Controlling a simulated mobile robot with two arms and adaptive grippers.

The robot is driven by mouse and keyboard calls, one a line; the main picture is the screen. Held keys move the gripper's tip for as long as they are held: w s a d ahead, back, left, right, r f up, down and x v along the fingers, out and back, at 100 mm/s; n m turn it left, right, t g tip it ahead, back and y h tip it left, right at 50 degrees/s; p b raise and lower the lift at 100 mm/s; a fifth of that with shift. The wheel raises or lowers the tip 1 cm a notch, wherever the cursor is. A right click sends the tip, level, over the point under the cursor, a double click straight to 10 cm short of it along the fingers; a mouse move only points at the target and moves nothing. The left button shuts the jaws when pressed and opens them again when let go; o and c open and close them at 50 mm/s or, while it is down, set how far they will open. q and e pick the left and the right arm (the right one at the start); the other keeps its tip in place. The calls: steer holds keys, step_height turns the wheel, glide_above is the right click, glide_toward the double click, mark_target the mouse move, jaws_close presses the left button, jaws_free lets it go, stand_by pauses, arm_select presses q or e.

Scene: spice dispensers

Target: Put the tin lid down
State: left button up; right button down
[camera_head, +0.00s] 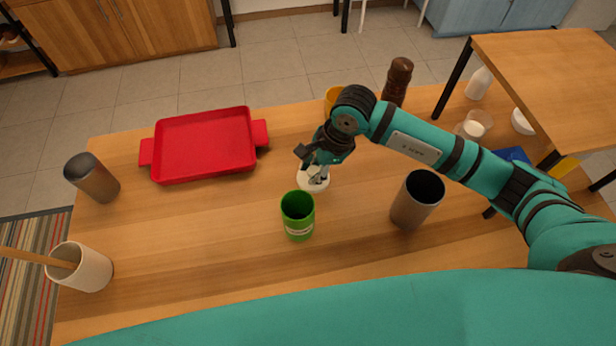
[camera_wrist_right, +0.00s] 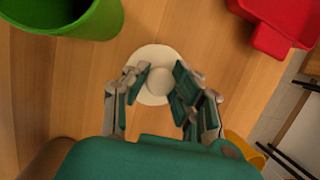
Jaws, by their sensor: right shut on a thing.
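The tin lid (camera_head: 313,183) is a pale round disc with a knob. It is just behind the open green tin (camera_head: 298,222) and looks to be at or very near the tabletop; I cannot tell if it touches. In the right wrist view the lid (camera_wrist_right: 150,60) shows with its knob between my fingers. My right gripper (camera_head: 318,170) reaches down over the lid and is shut on its knob. The fingers also show in the right wrist view (camera_wrist_right: 160,88). The green tin (camera_wrist_right: 85,25) stands beside the lid, its top uncovered. My left gripper is not in view.
A red tray (camera_head: 205,147) lies at the back left. A metal cup (camera_head: 412,205), a pepper mill (camera_head: 396,82) and a yellow item (camera_head: 331,98) stand around my right arm. Wood left of the green tin is clear.

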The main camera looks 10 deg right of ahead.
step_height(320, 180, down, 4)
steer(key=shift+f+p, duration=0.1)
steer(key=shift+p, duration=0.25)
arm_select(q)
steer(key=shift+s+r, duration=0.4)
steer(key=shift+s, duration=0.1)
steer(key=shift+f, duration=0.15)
arm_select(e)
steer(key=shift+f, duration=0.1)
arm_select(q)
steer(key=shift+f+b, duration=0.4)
steer(key=shift+b, duration=0.15)
arm_select(e)
steer(key=shift+f, duration=0.35)
steer(key=c, duration=1.1)
jaws_free()
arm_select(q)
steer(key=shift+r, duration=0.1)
arm_select(e)
steer(key=shift+r, duration=0.1)
